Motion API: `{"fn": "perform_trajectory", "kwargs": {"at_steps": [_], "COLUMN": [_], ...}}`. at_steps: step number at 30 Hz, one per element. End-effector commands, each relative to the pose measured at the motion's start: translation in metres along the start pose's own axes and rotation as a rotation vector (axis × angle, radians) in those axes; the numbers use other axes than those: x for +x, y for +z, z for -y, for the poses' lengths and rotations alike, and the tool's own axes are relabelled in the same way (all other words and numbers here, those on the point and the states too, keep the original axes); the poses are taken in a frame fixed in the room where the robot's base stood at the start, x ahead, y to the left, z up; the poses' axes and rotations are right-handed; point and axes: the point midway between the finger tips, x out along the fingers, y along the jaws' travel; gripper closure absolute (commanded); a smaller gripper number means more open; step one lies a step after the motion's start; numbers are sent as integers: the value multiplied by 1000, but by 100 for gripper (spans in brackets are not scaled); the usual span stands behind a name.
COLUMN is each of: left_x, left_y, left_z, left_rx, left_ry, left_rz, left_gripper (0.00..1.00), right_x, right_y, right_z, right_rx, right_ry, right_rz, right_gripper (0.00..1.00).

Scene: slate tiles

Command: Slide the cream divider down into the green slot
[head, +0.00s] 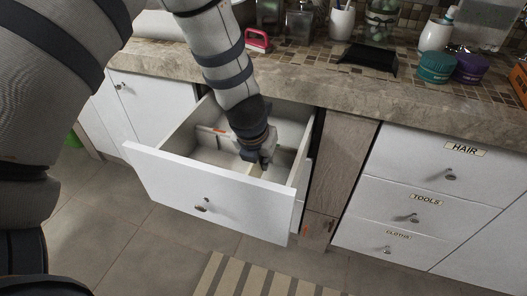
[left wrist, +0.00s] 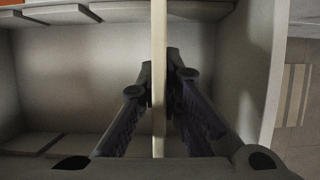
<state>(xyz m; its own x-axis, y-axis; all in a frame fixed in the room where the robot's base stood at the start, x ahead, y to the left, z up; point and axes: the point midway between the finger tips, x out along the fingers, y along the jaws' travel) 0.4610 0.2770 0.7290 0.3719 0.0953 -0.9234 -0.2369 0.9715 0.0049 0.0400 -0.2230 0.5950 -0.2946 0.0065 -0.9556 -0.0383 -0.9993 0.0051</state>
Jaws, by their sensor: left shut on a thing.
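The white drawer (head: 168,183) stands open under the counter. My left gripper (head: 262,160) is down inside it, toward the right side. In the left wrist view my left gripper (left wrist: 160,85) is shut on the cream divider (left wrist: 159,40), with one finger on each side. The divider shows there as a thin upright strip seen edge-on. In the head view only a small part of the divider (head: 251,172) shows below the gripper. I cannot make out a green slot in either view. My right gripper is in neither view.
Inside the drawer are low ledges and an orange patch (left wrist: 10,2). The stone counter (head: 330,84) above carries a pink-handled brush (head: 257,40), a black tray (head: 368,60), cups and jars. Closed labelled drawers (head: 420,205) stand to the right.

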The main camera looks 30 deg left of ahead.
Motion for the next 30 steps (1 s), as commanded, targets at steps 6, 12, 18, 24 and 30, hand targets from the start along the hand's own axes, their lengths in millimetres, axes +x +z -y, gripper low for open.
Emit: {"fn": "perform_trajectory", "kwargs": {"at_steps": [6,12,18,24,30], "left_x": [19,33,41,42,42], "left_y": [-9,-14,-17,-18,-17], "left_z": [0,0,0,0,0], "left_rx": [0,0,0,1,1], "left_ry": [0,0,0,0,0], "left_rz": [-5,-6,-3,-1,-1], "left_gripper": [100,100,100,100,89], "right_x": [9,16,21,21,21], "right_y": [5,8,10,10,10], "right_z": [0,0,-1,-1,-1], "right_rx": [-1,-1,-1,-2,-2], "right_ry": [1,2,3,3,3], "right_rz": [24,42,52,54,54], "right_gripper": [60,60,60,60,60]}}
